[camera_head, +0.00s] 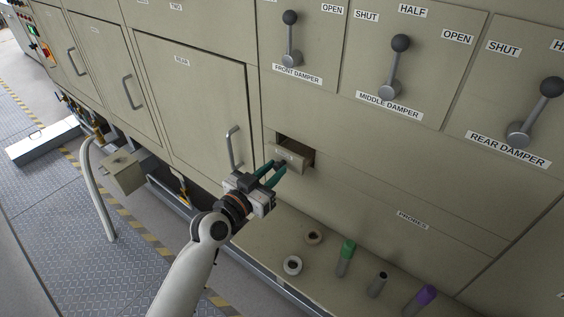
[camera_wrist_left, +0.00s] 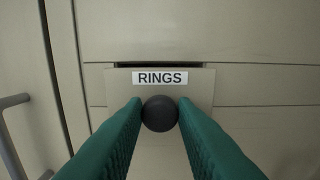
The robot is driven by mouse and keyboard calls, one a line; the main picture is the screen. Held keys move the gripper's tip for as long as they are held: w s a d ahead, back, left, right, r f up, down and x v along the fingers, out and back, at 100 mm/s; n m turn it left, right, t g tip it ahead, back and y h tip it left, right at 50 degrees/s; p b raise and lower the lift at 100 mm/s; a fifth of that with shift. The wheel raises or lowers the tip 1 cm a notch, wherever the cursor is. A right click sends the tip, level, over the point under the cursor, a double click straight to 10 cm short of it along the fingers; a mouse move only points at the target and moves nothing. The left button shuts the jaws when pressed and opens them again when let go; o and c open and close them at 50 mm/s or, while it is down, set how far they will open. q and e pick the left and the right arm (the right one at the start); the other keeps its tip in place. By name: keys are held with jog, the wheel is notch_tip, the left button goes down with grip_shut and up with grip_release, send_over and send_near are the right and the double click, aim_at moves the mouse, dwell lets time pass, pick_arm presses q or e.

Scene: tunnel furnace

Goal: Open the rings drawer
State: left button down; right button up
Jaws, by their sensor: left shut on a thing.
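The rings drawer (camera_head: 289,158) is a small beige drawer low on the furnace front, left of centre in its panel. It stands partly pulled out, with a dark gap showing behind its front in the head view. In the left wrist view its front (camera_wrist_left: 190,100) bears a RINGS label (camera_wrist_left: 160,78) and a dark round knob (camera_wrist_left: 160,113). My left gripper (camera_head: 275,170) is shut on the knob, which sits between its green fingertips in the wrist view (camera_wrist_left: 160,115). My right gripper is not in view.
A shelf below holds two rings (camera_head: 292,265), a green-topped cylinder (camera_head: 346,258), a grey cylinder (camera_head: 377,284) and a purple-topped one (camera_head: 421,299). A door handle (camera_head: 234,147) is close left of my gripper. Damper levers (camera_head: 394,68) stick out above.

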pick_arm(q)
jog(key=v, duration=1)
jog(key=shift+s+a, duration=0.1)
jog(key=c, duration=1.2)
grip_release()
jog(key=b+v, duration=0.4)
jog(key=v, duration=0.8)
